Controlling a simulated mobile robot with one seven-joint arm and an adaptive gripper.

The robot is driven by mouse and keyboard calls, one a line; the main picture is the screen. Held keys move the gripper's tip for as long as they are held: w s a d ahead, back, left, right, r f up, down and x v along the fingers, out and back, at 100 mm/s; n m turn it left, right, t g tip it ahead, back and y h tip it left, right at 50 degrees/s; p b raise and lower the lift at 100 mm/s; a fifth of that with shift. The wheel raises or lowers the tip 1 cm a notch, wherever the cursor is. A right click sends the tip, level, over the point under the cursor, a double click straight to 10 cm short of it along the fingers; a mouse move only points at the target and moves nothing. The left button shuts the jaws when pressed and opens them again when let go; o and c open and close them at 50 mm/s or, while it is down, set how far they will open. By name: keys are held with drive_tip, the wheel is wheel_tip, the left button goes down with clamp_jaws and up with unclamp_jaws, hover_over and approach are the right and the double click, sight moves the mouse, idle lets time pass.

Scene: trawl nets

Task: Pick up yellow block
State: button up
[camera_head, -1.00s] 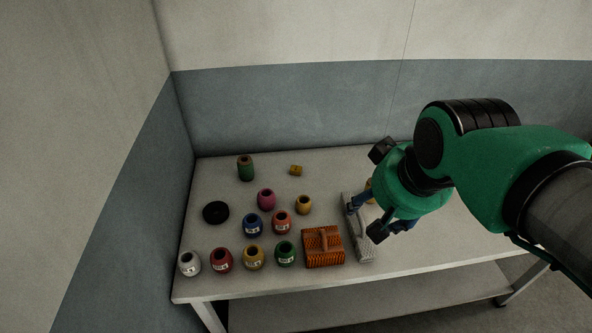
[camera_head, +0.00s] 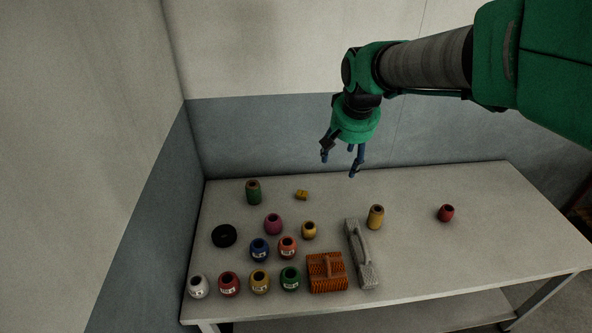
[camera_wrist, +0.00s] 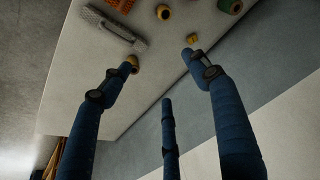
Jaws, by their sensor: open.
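The yellow block (camera_head: 301,195) is small and lies on the far part of the grey table (camera_head: 440,260), to the right of a tall green jar (camera_head: 253,192). In the wrist view the yellow block (camera_wrist: 193,39) shows just beyond the tip of the right-hand finger. My gripper (camera_head: 340,166) is open and empty, held above the table's back part, to the right of the block in the head view. Its three blue fingers show in the wrist view (camera_wrist: 160,70), spread apart and apart from the block.
Several coloured jars stand at the left, with a black ring (camera_head: 224,236). An orange slatted block (camera_head: 327,272), a grey handled float (camera_head: 361,254) and a tall yellow jar (camera_head: 376,217) stand mid-table. A red jar (camera_head: 446,213) stands right. The table's right part is mostly clear.

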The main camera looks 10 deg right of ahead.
drive_tip(key=w+a+f+p, duration=0.2)
drive_tip(key=w+f+p, duration=0.15)
drive_tip(key=w, duration=0.95)
drive_tip(key=w+a+f+p, duration=0.1)
drive_tip(key=w+f+p, duration=0.1)
drive_tip(key=w+f, duration=0.4)
drive_tip(key=w+a+f+m+g+p, duration=0.1)
drive_tip(key=w+a+f+p, duration=0.1)
drive_tip(key=w+f, duration=0.5)
drive_tip(key=w+a+f+m+g+p, duration=0.1)
drive_tip(key=w+f, duration=0.6)
drive_tip(key=f, duration=0.9)
drive_tip(key=a+p, duration=0.1)
drive_tip(key=p, duration=0.1)
drive_tip(key=shift+p, duration=0.35)
drive_tip(key=shift+w, duration=0.1)
hover_over(302, 193)
drive_tip(key=shift+s+a+f, duration=0.1)
drive_tip(key=shift+s+f, duration=0.05)
drive_tip(key=shift+f, duration=1.25)
drive_tip(key=shift+s+a+f, duration=0.1)
drive_tip(key=shift+s+f, duration=0.05)
drive_tip(key=shift+f, duration=1.3)
drive_tip(key=shift+s+f, duration=0.15)
drive_tip(key=shift+f, duration=1.25)
drive_tip(key=shift+f, duration=0.1)
